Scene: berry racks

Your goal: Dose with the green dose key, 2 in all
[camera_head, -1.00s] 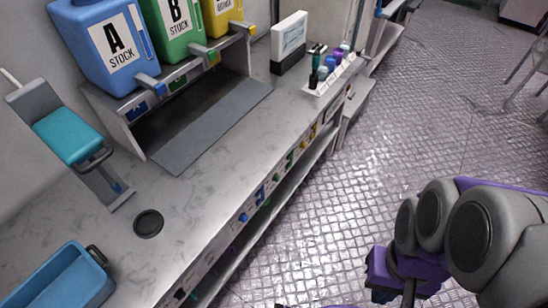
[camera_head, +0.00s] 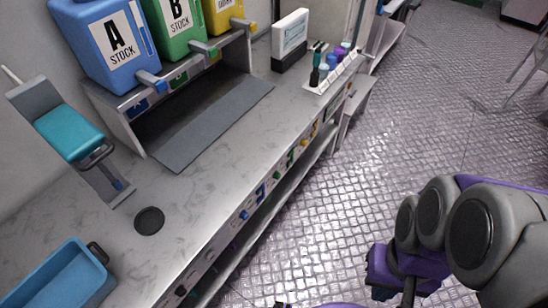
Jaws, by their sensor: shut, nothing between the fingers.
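Small coloured keys line the front edge of the counter (camera_head: 205,185). Two green pieces, a green key (camera_head: 290,158) and a second green piece (camera_head: 277,175), sit between blue and yellow ones; I cannot tell which is the dose key. The green B stock container (camera_head: 178,25) stands on the raised shelf between the blue A container (camera_head: 112,45) and a yellow one (camera_head: 225,12). Only a sliver of my gripper (camera_head: 283,305) shows at the bottom edge, shut and empty, below and apart from the keys. Most of it is cut off.
A teal dispenser (camera_head: 70,135) with a dark handle stands at left, near a black disc (camera_head: 149,220) and a blue tray (camera_head: 60,275). A small display (camera_head: 290,38) and a rack of vials (camera_head: 335,72) stand at the far end. The metal floor beside the counter is clear.

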